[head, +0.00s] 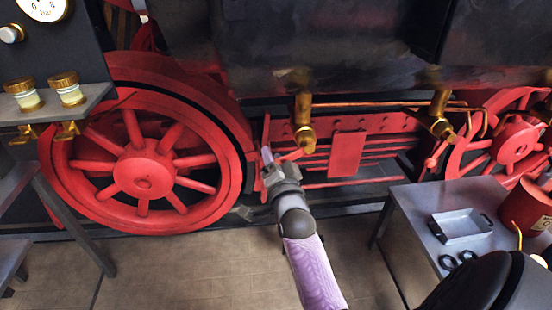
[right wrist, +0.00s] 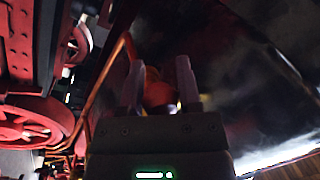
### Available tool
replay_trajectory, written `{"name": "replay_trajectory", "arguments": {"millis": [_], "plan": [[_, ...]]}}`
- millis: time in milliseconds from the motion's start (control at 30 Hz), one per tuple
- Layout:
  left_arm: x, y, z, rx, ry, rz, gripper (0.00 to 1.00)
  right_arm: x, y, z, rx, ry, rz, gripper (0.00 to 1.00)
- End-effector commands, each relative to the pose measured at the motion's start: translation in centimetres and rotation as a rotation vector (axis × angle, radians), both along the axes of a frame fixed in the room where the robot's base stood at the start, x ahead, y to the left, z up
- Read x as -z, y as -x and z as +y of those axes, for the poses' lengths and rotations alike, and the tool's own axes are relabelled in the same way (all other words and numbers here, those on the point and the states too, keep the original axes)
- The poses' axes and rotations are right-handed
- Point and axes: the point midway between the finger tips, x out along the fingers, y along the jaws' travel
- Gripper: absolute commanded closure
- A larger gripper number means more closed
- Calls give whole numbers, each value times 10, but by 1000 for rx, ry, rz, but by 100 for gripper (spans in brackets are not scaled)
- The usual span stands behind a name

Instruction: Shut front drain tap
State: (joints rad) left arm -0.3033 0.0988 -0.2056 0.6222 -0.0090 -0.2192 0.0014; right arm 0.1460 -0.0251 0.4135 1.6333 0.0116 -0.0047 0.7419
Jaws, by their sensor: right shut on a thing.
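Two brass drain taps hang under the dark cylinder of the locomotive in the head view: the left tap (head: 305,125) and the right tap (head: 438,118). A red lever (head: 291,155) reaches out to the lower left of the left tap. My right gripper (head: 270,160) is at the outer end of that lever and shut on it. In the right wrist view, a dim orange-red rounded part (right wrist: 158,91) sits between the two fingers (right wrist: 160,88). The held end of the lever is mostly hidden by the gripper. My left gripper is not in view.
A large red spoked wheel (head: 142,173) stands left of my right gripper, and another red wheel (head: 516,143) at the right. A grey table (head: 410,205) with a small tray (head: 461,236) and a red can (head: 527,213) stands at the right. Tiled floor is clear at lower left.

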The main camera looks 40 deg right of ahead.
Motion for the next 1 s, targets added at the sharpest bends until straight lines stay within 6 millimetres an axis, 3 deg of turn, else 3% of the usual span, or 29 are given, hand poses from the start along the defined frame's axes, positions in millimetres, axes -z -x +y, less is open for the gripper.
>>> {"name": "replay_trajectory", "arguments": {"millis": [500,1000], "plan": [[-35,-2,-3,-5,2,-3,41,-34,-4,6,0,-352,-217,100],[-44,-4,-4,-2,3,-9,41,-43,-4,6,1,-476,-293,100]]}}
